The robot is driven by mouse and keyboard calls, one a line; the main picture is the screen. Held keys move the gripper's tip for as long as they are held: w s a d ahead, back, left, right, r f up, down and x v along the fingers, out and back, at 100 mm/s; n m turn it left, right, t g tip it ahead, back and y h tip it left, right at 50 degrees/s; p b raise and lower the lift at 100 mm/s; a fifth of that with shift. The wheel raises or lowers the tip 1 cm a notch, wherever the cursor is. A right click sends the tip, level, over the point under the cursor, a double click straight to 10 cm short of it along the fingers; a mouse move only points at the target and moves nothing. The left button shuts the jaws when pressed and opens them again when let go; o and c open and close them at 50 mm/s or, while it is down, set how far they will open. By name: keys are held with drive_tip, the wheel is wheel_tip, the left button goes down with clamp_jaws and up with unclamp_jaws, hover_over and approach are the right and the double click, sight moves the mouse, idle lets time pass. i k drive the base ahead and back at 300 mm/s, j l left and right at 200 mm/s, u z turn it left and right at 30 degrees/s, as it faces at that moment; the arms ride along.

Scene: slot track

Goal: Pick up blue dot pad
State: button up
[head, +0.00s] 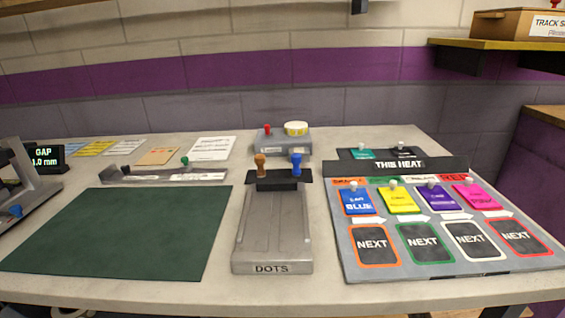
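A blue-handled dot pad (296,162) stands upright at the far end of the grey tray labelled DOTS (272,230), in the middle of the table. A similar pad with an orange-brown handle (260,164) stands to its left. Both rise from a black rack (278,181) across the tray, and their lower ends are hidden. My gripper does not show in this view.
A dark green mat (120,232) lies left of the tray, with a grey ruler-like fixture (165,174) behind it. The THIS HEAT board (450,262), with coloured cards, is to the right. A grey block with a yellow-white roll (296,129) stands behind.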

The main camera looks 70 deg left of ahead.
sight(295, 158)
drive_tip(key=i+u, duration=0.15)
drive_tip(key=u, duration=0.25)
drive_tip(key=i+l+u, duration=0.1)
drive_tip(key=u, duration=0.3)
drive_tip(key=i+l+u, duration=0.1)
drive_tip(key=u, duration=0.3)
drive_tip(key=i+l+u, duration=0.1)
drive_tip(key=u, duration=0.25)
drive_tip(key=i+l+u, duration=0.15)
drive_tip(key=u, duration=0.15)
drive_tip(key=l+u, duration=0.2)
drive_tip(key=u, duration=0.15)
drive_tip(key=i+l, duration=0.05)
